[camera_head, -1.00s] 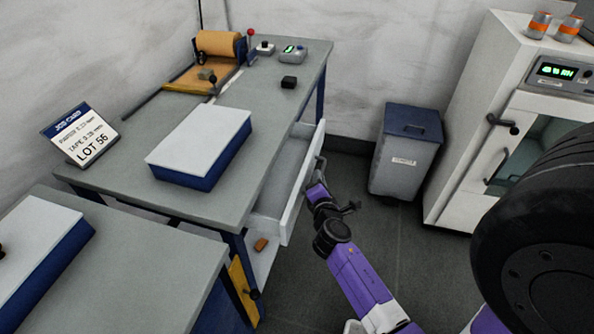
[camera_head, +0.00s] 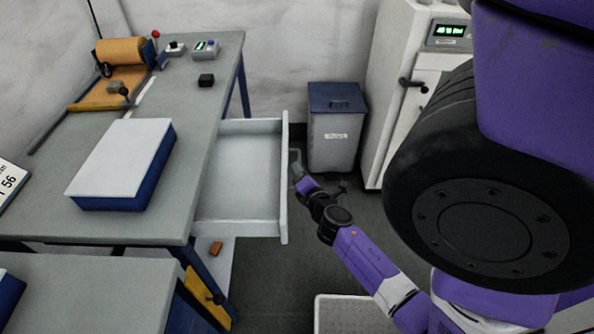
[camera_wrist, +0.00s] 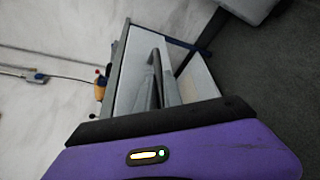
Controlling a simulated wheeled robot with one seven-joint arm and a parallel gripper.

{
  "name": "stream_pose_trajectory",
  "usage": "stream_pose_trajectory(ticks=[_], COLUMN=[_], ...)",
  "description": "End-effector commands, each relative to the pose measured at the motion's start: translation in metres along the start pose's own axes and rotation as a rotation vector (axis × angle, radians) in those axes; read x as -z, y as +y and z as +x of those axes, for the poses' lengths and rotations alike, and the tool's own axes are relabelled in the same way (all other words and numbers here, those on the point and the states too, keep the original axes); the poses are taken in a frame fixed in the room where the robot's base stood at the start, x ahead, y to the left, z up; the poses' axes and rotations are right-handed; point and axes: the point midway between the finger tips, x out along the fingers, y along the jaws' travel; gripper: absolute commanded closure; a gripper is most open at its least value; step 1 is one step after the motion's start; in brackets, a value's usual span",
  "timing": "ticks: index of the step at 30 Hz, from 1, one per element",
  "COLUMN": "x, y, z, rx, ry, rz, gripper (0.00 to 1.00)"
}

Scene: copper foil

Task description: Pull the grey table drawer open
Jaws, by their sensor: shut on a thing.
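The grey table drawer (camera_head: 240,185) stands well out from under the right side of the grey table (camera_head: 70,165). Its inside shows and looks empty. Its front panel (camera_head: 284,205) faces right, with a bar handle (camera_head: 297,156) on the outer face. My gripper (camera_head: 299,172) is at this handle and shut on it, with the purple arm reaching up from the lower right. The fingers are small in the head view, so the exact grip is hard to see. The wrist view shows the handle bar (camera_wrist: 158,80) close ahead.
A grey bin (camera_head: 336,135) stands close behind the drawer front. A white oven cabinet (camera_head: 388,110) is further right. An orange block (camera_head: 216,248) lies below the drawer.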

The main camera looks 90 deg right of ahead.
Motion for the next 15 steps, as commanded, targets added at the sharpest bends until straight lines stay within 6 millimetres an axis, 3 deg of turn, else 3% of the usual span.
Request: stream_pose_trajectory(ticks=[1,3,15], x=[0.0017,0.0018,0.0010], y=[-0.0008,-0.0008,-0.0012], z=[-0.0004,-0.0004,-0.0051], rx=[0.001,0.001,0.001], ry=[0.003,0.003,0.001], rz=[-0.001,-0.001,-0.001], gripper=[1.00,0.80,0.80])
